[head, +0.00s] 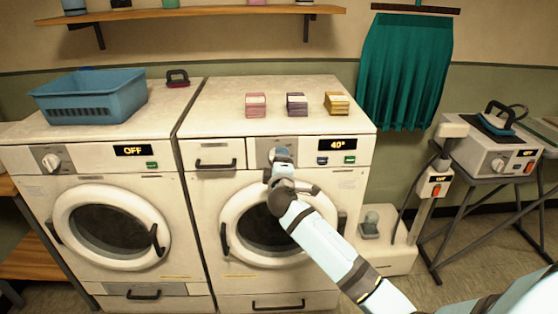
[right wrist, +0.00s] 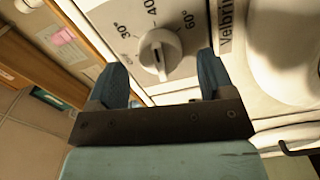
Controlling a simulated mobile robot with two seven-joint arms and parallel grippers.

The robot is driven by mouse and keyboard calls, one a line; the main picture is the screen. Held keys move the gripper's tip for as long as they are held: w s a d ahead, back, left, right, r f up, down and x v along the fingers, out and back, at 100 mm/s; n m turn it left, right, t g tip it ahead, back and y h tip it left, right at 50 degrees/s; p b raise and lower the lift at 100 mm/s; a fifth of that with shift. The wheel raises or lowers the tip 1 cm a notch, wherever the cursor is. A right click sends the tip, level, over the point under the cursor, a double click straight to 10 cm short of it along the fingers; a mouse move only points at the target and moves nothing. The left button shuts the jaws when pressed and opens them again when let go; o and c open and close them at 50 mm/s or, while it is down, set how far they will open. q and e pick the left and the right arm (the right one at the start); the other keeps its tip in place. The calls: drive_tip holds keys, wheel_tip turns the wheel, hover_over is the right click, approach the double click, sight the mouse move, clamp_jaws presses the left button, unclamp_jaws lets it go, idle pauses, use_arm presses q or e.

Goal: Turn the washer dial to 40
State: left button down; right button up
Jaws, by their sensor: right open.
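The right washer (head: 190,215) has a white dial (right wrist: 158,55) on its panel; in the head view my right gripper (head: 281,158) mostly covers it. Its display (head: 337,145) reads 40°. In the right wrist view the labels 30°, 40° and 60° show around the dial, and the knob's ridge points roughly toward 40. My right gripper (right wrist: 160,66) is open, with one blue finger on each side of the knob and visible gaps between. My left gripper is not in view.
The left washer (head: 28,155) reads OFF and has its own dial (head: 51,162). A blue basket (head: 90,100) and several small boxes (head: 297,104) stand on top. An ironing unit (head: 490,155) stands at the right.

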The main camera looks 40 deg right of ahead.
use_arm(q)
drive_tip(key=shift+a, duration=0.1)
use_arm(e)
drive_tip(key=v, duration=1.1)
drive_tip(key=shift+s, duration=0.2)
